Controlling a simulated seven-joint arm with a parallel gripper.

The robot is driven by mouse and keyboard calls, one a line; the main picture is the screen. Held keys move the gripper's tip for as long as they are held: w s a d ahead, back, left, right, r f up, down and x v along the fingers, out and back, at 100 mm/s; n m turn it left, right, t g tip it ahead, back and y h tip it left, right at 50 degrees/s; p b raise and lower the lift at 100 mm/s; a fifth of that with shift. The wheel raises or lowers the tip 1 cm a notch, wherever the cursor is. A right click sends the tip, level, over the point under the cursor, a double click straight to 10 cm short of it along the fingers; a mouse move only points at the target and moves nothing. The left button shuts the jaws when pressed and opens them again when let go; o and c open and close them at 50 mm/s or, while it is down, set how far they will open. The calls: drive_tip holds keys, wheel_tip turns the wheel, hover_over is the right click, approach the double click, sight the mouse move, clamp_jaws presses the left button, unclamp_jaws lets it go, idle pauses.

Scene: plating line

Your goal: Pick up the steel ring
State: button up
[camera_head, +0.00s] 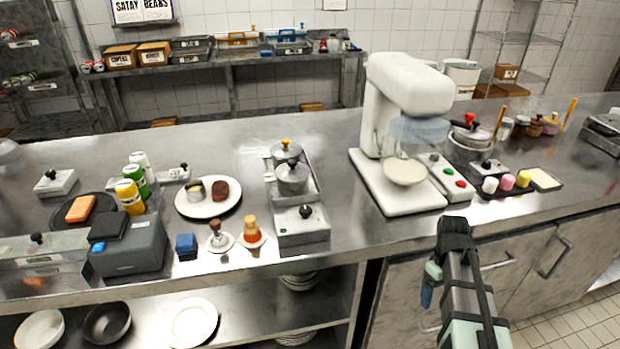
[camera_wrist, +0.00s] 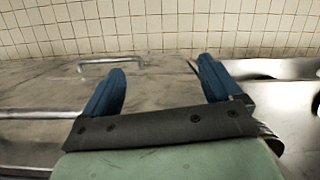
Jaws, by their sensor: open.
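The steel ring (camera_head: 194,191) is a short metal band standing on the left part of a white plate (camera_head: 213,211) on the counter, in the head view. A dark brown round patty (camera_head: 220,190) lies to its right on the same plate. My gripper (camera_head: 428,290) is at the lower right of the head view, in front of the counter's front edge and far from the ring. In the wrist view my gripper (camera_wrist: 160,82) has its two blue fingers wide apart with nothing between them. The ring is not in the wrist view.
A white stand mixer (camera_head: 405,130) stands right of centre. A steel tray with lidded pots (camera_head: 292,180) is just right of the plate. Bare counter lies behind the plate.

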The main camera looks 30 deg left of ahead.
drive_tip(key=w+a+r+n+t, duration=0.15)
drive_tip(key=a+r, duration=0.35)
drive_tip(key=r, duration=0.8)
wheel_tip(320, 180, up, 16)
drive_tip(key=r+n+y, duration=0.1)
drive_tip(key=n+y, duration=0.5)
hover_over(194, 189)
drive_tip(key=d, duration=0.6)
drive_tip(key=shift+t, duration=0.25)
drive_tip(key=x, duration=1.4)
drive_tip(key=shift+a, duration=0.15)
drive_tip(key=c, duration=1.1)
drive_tip(key=shift+r, duration=0.1)
